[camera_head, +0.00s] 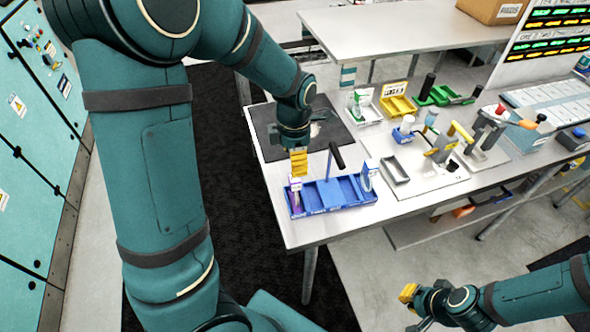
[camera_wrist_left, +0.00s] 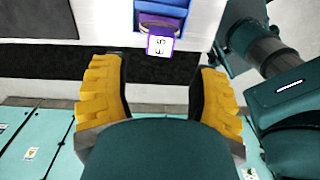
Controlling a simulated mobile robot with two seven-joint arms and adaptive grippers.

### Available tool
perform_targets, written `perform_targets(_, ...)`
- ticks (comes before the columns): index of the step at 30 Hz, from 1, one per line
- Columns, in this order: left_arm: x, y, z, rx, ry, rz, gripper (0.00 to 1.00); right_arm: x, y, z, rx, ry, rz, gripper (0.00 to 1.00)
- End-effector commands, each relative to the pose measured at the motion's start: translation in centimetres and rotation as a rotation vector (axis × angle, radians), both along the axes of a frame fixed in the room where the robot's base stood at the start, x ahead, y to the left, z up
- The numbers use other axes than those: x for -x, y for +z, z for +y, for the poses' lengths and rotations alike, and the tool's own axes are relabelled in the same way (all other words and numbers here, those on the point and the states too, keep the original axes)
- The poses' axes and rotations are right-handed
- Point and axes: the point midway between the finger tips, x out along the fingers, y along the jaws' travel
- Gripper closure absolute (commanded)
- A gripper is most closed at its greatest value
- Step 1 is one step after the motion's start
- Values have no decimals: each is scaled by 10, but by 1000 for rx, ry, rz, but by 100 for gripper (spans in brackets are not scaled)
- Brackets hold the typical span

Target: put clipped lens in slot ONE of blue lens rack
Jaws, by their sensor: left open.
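A blue and white piece (camera_head: 367,176) stands at the rack's right end. My left gripper (camera_head: 298,168) is open and empty just above the purple-tagged piece, apart from it. In the left wrist view its yellow fingers (camera_wrist_left: 160,93) are wide apart. My right gripper (camera_head: 408,292) is away from the table; its opening is unclear.
A dark mat (camera_head: 325,135) lies behind the rack. A grey metal tray (camera_head: 396,170) and a clamp fixture (camera_head: 440,145) stand to the right. White table shows around the rack.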

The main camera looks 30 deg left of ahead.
Motion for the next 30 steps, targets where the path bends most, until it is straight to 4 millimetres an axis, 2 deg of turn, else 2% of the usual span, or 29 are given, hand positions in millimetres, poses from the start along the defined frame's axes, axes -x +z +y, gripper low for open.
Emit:
perform_targets(3,-1,16,0,0,-1,-3,39,0,2,0,0,0,0,100)
perform_targets(8,0,25,0,0,0,0,39,0,3,0,-1,0,0,100)
perform_targets(30,0,26,1,-1,0,1,39,0,3,0,-1,0,0,100)
